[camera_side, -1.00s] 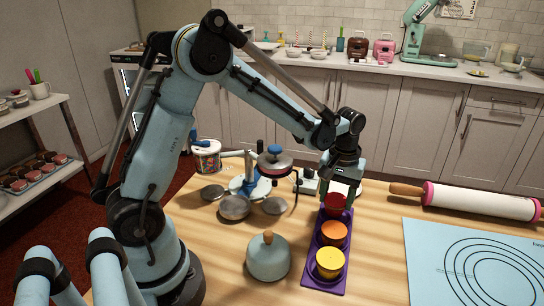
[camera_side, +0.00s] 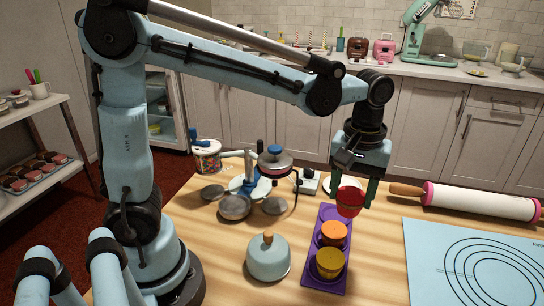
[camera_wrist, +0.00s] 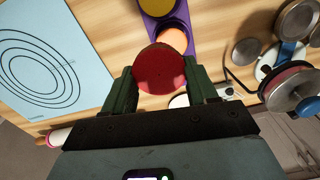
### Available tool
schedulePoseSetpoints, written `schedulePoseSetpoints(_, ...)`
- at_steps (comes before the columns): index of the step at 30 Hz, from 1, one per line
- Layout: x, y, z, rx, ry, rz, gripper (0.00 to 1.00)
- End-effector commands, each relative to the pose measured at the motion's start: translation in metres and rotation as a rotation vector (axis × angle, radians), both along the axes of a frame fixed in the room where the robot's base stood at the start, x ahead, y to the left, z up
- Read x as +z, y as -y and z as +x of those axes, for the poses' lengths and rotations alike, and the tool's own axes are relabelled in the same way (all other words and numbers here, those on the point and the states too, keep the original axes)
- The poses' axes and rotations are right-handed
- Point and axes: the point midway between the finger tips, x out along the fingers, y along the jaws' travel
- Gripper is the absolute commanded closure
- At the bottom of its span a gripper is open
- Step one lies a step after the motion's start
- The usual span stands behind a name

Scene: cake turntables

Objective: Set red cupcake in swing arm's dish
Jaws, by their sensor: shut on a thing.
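My gripper (camera_side: 352,196) is shut on the red cupcake (camera_side: 349,204), held upright above the far end of the purple tray (camera_side: 311,277). In the wrist view the red cupcake (camera_wrist: 160,68) sits between the two green fingers. An orange cupcake (camera_side: 334,235) and a yellow cupcake (camera_side: 328,265) stand in the tray. Left of it stands a blue-and-metal stand (camera_side: 250,178) with several low grey dishes (camera_side: 234,208) around it. A raised round red-rimmed piece (camera_side: 275,167) with a blue knob is on its right. I cannot tell which part is the swing arm's dish.
A grey-blue dome with a wooden knob (camera_side: 268,262) stands left of the tray. A rolling pin (camera_side: 480,202) and a blue mat (camera_side: 475,265) lie to the right. The wood between dome and stand is bare.

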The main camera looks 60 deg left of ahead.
Motion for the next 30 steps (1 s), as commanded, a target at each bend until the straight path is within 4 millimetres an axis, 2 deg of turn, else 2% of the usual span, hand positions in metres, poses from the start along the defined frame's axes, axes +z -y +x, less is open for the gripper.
schedulePoseSetpoints(5, 0.012, -0.028, -0.023, 0.247, 0.004, -0.007, 0.73)
schedulePoseSetpoints(15, 0.023, -0.084, -0.092, 0.925, 0.011, -0.028, 0.73)
schedulePoseSetpoints(21, 0.02, -0.102, -0.126, 1.264, 0.01, -0.04, 0.73)
schedulePoseSetpoints(24, 0.017, -0.106, -0.138, 1.379, 0.01, -0.043, 0.73)
schedulePoseSetpoints(30, 0.013, -0.113, -0.148, 1.489, 0.009, -0.047, 0.73)
